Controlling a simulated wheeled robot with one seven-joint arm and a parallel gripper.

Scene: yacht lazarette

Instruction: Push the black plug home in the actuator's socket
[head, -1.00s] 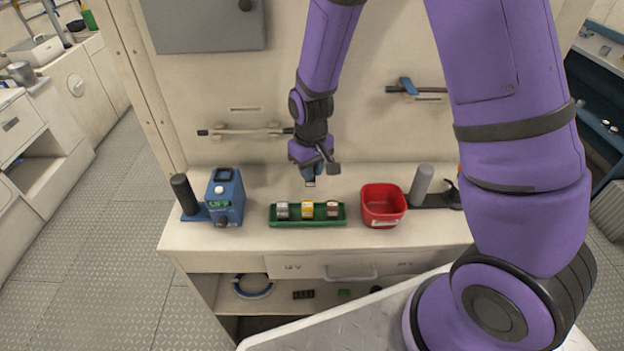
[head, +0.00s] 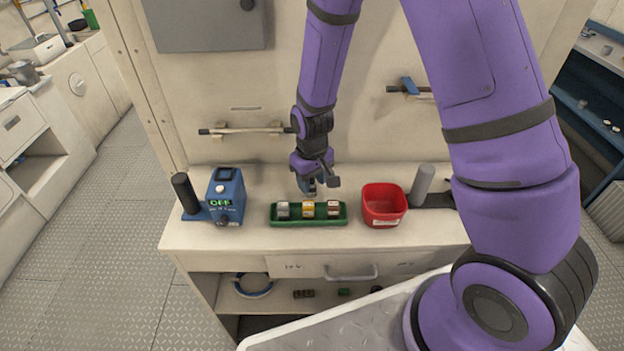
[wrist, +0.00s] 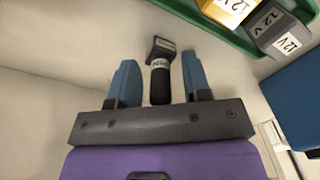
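In the wrist view a black plug-like piece (wrist: 160,83), a dark cylinder with a white label band and a squarish dark head, lies between my two blue fingers. My gripper (wrist: 161,66) is open around it, with a thin gap visible on each side. In the head view my gripper (head: 317,188) is low over the bench just behind the green tray, and the black piece cannot be made out there. No socket is clearly visible.
A green tray (head: 273,220) holds grey, yellow and brown blocks in front of my gripper. A red bin (head: 384,205) and a grey cylinder (head: 421,183) stand to the right. A black cylinder (head: 185,193) stands at the far left. A rod (head: 245,130) runs along the wall behind.

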